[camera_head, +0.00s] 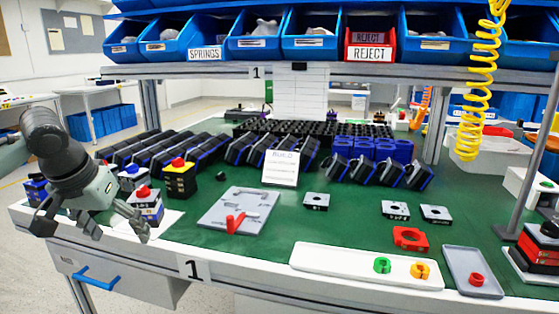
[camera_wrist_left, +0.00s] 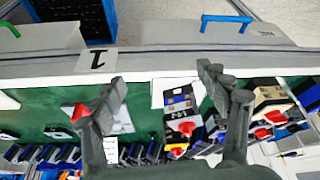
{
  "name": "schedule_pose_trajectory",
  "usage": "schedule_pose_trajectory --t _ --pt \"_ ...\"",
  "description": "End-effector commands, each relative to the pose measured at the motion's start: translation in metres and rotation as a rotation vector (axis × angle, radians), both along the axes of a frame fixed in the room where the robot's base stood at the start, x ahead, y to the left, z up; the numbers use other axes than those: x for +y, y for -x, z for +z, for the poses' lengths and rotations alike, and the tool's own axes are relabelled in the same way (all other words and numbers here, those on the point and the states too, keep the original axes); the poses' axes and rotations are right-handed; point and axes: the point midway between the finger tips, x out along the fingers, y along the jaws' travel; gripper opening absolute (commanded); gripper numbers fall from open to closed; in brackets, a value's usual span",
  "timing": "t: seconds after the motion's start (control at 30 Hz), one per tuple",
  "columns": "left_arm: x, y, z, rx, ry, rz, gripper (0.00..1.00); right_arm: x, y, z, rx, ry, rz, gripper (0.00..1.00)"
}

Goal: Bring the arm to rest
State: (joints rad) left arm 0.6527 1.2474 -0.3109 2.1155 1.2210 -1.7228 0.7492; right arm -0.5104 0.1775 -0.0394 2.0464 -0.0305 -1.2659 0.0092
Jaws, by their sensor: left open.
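My left gripper (camera_head: 118,224) hangs over the front left of the green bench, its fingers spread and empty. In the left wrist view its two fingers (camera_wrist_left: 162,85) stand well apart. A small switch box with a red knob (camera_head: 146,203) is close beside the gripper; a switch box (camera_wrist_left: 180,112) shows between the fingers in the wrist view, with no visible grip on it. My right gripper is in neither view.
A grey fixture plate (camera_head: 238,208) with a red part lies mid-bench. A white tray (camera_head: 330,263) and a grey tray (camera_head: 470,265) lie at the front right. Rows of dark bins (camera_head: 245,150) fill the back. A drawer with a blue handle (camera_head: 97,275) is below the bench edge.

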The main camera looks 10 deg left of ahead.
Motion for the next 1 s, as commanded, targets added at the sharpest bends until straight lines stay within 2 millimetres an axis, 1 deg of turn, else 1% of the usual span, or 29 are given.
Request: schedule_pose_trajectory --t 0.03,0.07,0.17,0.2,0.27,0.3,0.33,0.37,0.4,0.47,0.5,0.57,0.6,0.67,0.7,0.8,0.83,0.87,0.9,1.0 --pt "-0.011 -0.007 -0.023 0.004 0.009 -0.034 0.75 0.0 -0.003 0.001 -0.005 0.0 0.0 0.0" --pt "-0.016 -0.011 -0.035 0.002 0.01 -0.053 0.75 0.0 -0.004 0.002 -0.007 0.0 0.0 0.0" --pt "-0.035 -0.021 -0.078 -0.009 0.016 -0.112 0.75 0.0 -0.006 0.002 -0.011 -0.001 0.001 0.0" --pt "-0.043 -0.023 -0.098 -0.013 0.021 -0.134 0.75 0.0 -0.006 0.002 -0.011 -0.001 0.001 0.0" --pt "-0.055 -0.024 -0.131 -0.018 0.025 -0.166 0.75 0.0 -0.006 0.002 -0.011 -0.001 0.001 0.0" --pt "-0.064 -0.022 -0.156 -0.02 0.028 -0.185 0.75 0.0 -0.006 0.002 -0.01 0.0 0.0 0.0" --pt "-0.071 -0.019 -0.175 -0.022 0.029 -0.196 0.75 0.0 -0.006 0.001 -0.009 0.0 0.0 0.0" --pt "-0.078 -0.014 -0.196 -0.019 0.03 -0.208 0.75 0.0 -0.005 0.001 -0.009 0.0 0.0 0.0" --pt "-0.086 -0.005 -0.224 -0.019 0.027 -0.218 0.75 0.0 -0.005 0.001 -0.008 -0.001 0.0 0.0" --pt "-0.096 0.014 -0.265 -0.011 0.018 -0.23 0.75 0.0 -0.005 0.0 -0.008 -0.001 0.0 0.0" --pt "-0.101 0.029 -0.291 -0.001 0.005 -0.233 0.75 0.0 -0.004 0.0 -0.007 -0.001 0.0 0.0" --pt "-0.106 0.056 -0.326 0.019 -0.017 -0.236 0.75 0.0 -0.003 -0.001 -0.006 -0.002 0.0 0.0" --pt "-0.109 0.074 -0.346 0.036 -0.035 -0.237 0.75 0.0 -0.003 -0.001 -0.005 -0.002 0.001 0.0" --pt "-0.111 0.102 -0.37 0.064 -0.063 -0.239 0.75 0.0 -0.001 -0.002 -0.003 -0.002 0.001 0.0" --pt "-0.111 0.119 -0.384 0.083 -0.081 -0.241 0.75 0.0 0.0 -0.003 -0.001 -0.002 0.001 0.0" --pt "-0.112 0.153 -0.407 0.123 -0.119 -0.247 0.75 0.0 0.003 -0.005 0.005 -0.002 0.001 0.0" --pt "-0.112 0.161 -0.411 0.133 -0.128 -0.248 0.75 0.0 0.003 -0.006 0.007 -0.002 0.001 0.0" --pt "-0.112 0.167 -0.415 0.141 -0.135 -0.25 0.75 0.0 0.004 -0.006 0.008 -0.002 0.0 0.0" --pt "-0.112 0.169 -0.416 0.143 -0.138 -0.25 0.75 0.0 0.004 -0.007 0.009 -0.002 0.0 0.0" --pt "-0.112 0.169 -0.416 0.143 -0.138 -0.25 0.75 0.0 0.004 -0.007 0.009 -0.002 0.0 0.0"
